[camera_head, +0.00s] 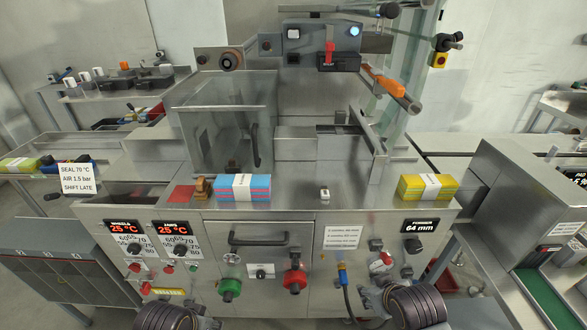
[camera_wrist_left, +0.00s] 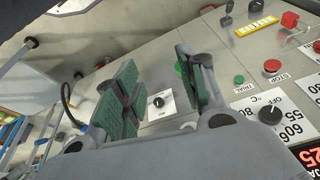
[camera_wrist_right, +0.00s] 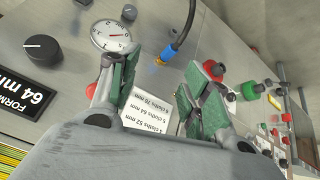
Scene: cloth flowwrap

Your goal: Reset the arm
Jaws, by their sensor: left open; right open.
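My right gripper (camera_head: 372,300) is low in front of the machine's front panel (camera_head: 325,275) in the head view. In the right wrist view its green-padded fingers (camera_wrist_right: 158,85) stand apart with nothing between them; a white label of cloth sizes shows behind. My left gripper's fingers (camera_wrist_left: 158,92) also stand apart and empty in the left wrist view, with a black knob on a white plate (camera_wrist_left: 158,101) behind the gap. In the head view the left arm shows at the bottom left, and its fingertips are hard to make out.
A blue and pink banded cloth stack (camera_head: 257,188) and a yellow banded stack (camera_head: 410,190) lie on the machine's top ledge. The panel carries a green knob (camera_head: 230,289), a red knob (camera_head: 295,281) and a bar handle (camera_head: 258,239). A grey cabinet (camera_head: 535,190) stands at right.

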